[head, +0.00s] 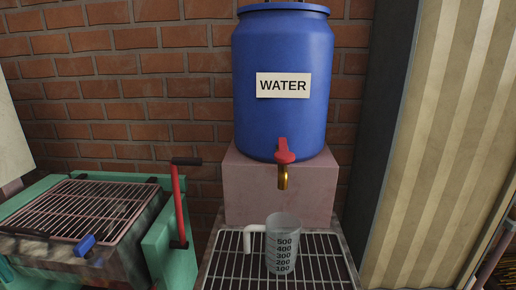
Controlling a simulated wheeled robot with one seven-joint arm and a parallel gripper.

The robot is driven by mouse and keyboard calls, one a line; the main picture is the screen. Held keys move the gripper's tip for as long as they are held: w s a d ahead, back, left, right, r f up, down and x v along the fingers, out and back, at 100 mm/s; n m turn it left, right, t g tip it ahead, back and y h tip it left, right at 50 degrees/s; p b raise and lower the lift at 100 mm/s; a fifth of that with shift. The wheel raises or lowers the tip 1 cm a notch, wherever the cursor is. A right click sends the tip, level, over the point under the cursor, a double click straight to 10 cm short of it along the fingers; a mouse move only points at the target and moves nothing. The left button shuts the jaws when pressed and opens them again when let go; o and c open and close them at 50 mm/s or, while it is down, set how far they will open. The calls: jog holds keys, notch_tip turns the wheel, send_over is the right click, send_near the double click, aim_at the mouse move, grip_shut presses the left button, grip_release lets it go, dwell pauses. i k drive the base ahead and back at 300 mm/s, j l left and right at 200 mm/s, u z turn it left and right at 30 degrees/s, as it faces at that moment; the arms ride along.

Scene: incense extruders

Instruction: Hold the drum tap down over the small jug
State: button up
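A blue drum (283,120) with a white label reading WATER (283,85) stands on a pinkish block. Its tap has a red lever (285,151) at the drum's lower front and a brass spout (283,178) pointing down. The small jug (283,247) is clear, with marks from 100 to 500 and a white handle on its left. It stands upright on a wire grille, below the spout and apart from it. I see no water coming from the spout. My gripper is not in view.
The pinkish block (245,197) stands behind the grille (232,270). At left is a green-framed machine (150,228) with a wire rack (80,210) and a red lever with black ends (180,205). A brick wall (130,80) closes the back, and a striped panel (440,150) stands at right.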

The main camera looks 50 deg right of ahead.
aim_at(285, 157)
jog(key=z, duration=1.9)
